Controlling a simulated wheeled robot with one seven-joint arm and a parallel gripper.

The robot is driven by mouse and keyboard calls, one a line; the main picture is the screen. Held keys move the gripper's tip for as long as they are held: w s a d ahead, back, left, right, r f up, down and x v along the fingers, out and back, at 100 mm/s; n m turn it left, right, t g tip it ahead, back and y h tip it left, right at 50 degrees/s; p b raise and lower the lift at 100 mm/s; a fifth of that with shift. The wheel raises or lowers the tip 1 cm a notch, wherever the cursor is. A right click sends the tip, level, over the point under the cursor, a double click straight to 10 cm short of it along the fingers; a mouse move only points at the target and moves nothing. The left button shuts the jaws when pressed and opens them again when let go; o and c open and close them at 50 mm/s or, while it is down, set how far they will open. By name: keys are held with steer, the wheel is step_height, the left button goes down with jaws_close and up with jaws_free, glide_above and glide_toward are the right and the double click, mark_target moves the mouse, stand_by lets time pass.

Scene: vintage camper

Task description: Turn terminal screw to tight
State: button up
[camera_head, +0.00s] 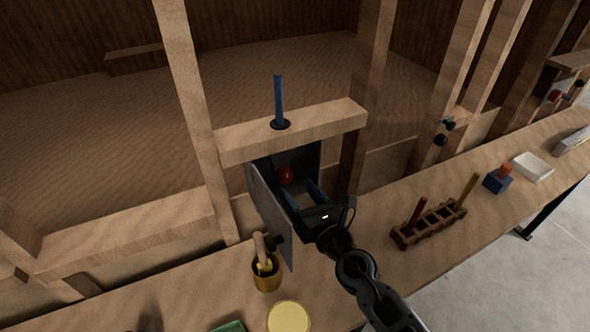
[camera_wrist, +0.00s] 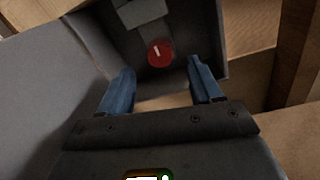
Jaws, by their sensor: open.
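The terminal screw is a red round knob with a pale mark on its face. It shows in the head view (camera_head: 286,175) and in the wrist view (camera_wrist: 160,53), inside a grey open-fronted box (camera_head: 313,165) fixed below a wooden crossbeam. The pale mark stands near upright, tilted slightly left at the top in the wrist view. My gripper (camera_head: 300,196) has its two blue fingers at the box's mouth, open and empty. In the wrist view the fingers (camera_wrist: 161,78) lie either side of and short of the knob, with no contact visible.
The box's grey door (camera_head: 270,215) hangs open left of my gripper. A blue rod (camera_head: 279,100) rises through the crossbeam (camera_head: 320,125). On the bench stand a brass cup (camera_head: 266,280), a yellow round lid (camera_head: 289,317), a wooden rack (camera_head: 430,224) and a blue block (camera_head: 497,181).

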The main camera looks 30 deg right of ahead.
mark_target(288, 178)
steer(key=shift+w+a+b, duration=0.15)
steer(key=shift+w+b, duration=0.7)
steer(key=shift+w, duration=3.05)
steer(key=c, duration=1)
